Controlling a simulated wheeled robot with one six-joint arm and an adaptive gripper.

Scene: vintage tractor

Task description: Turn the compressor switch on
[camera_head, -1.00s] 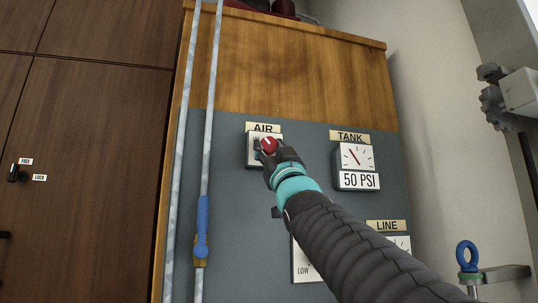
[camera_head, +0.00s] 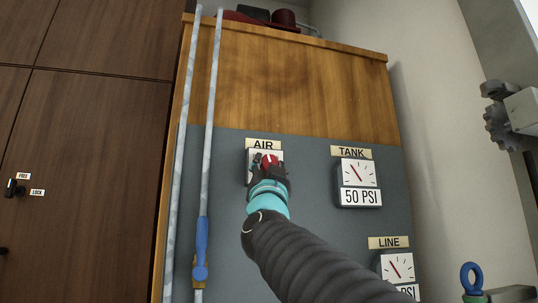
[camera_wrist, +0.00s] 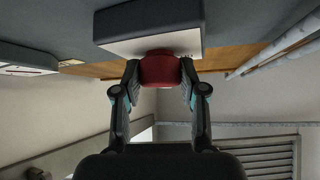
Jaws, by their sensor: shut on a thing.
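The compressor switch is a red round knob (camera_head: 270,160) on a white plate (camera_head: 252,160) under the label AIR (camera_head: 263,144). It is on the grey panel (camera_head: 310,180) of the wooden cabinet. My gripper (camera_head: 269,168) reaches up to it from below and is shut on the knob. In the wrist view the red knob (camera_wrist: 160,68) sits between both fingers, against the white switch box (camera_wrist: 150,38). My fingers and wrist hide the lower part of the plate, and its markings cannot be read.
A TANK gauge (camera_head: 358,174) reading 50 PSI is to the right. A LINE gauge (camera_head: 397,268) is lower right. Pipes with a blue valve handle (camera_head: 202,245) run down the left. A blue eye bolt (camera_head: 471,278) is at lower right.

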